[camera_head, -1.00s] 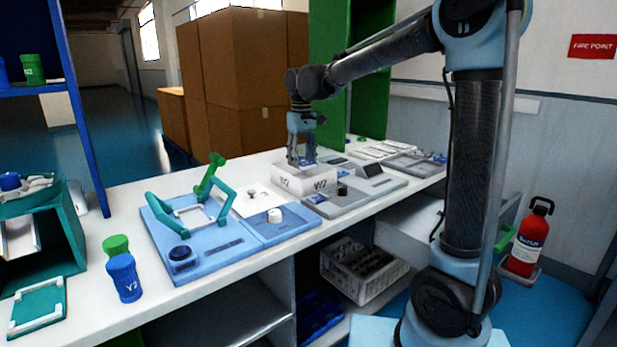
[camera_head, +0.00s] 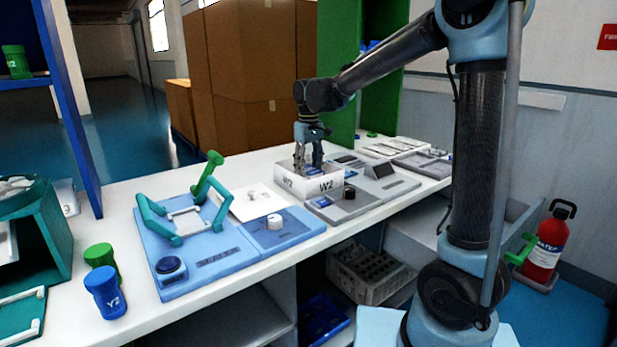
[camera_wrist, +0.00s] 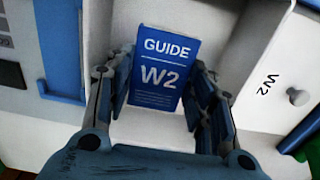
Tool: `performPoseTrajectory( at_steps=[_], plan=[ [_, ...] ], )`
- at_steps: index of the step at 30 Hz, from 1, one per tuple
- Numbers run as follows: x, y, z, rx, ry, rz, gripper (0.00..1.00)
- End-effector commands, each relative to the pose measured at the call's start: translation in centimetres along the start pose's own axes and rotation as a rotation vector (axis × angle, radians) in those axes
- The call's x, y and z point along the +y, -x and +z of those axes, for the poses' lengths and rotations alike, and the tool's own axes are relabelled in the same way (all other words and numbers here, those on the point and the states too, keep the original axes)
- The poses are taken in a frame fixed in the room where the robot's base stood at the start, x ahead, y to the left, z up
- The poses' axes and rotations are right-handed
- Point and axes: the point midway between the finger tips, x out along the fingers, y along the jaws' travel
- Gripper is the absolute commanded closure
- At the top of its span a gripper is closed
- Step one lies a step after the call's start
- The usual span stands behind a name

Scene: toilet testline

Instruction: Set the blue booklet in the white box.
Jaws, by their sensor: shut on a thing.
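The blue booklet (camera_wrist: 163,68), marked GUIDE W2, is between the fingers of my gripper (camera_wrist: 163,100) in the wrist view. The gripper is shut on it, with a finger at each side edge. In the head view my gripper (camera_head: 308,168) points down into the open top of the white box (camera_head: 325,184), marked W2. Only a little blue shows between the fingertips there. The box wall (camera_wrist: 268,85) also shows right of the booklet in the wrist view. Whether the booklet touches the box floor I cannot tell.
A blue fixture board (camera_head: 205,262) with green handles and a grey device (camera_head: 350,203) stand near the box on the white bench. Blue (camera_head: 106,290) and green (camera_head: 101,257) bottles stand at the left. Cardboard boxes (camera_head: 250,80) rise behind.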

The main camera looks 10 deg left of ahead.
Motion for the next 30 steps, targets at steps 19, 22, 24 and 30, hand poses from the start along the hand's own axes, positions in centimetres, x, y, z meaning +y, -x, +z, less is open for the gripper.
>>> performPoseTrajectory(
  at_steps=[19, 22, 24, 30],
  plan=[
    [0.1, -3.7, 0.0, 0.000, -0.001, 0.000, 0.48],
    [0.1, -3.7, 0.0, 0.000, -0.001, 0.000, 0.31],
    [0.1, -3.6, 0.0, 0.000, -0.001, 0.000, 0.31],
    [0.1, -3.6, 0.0, 0.000, -0.001, 0.000, 0.31]
  ],
)
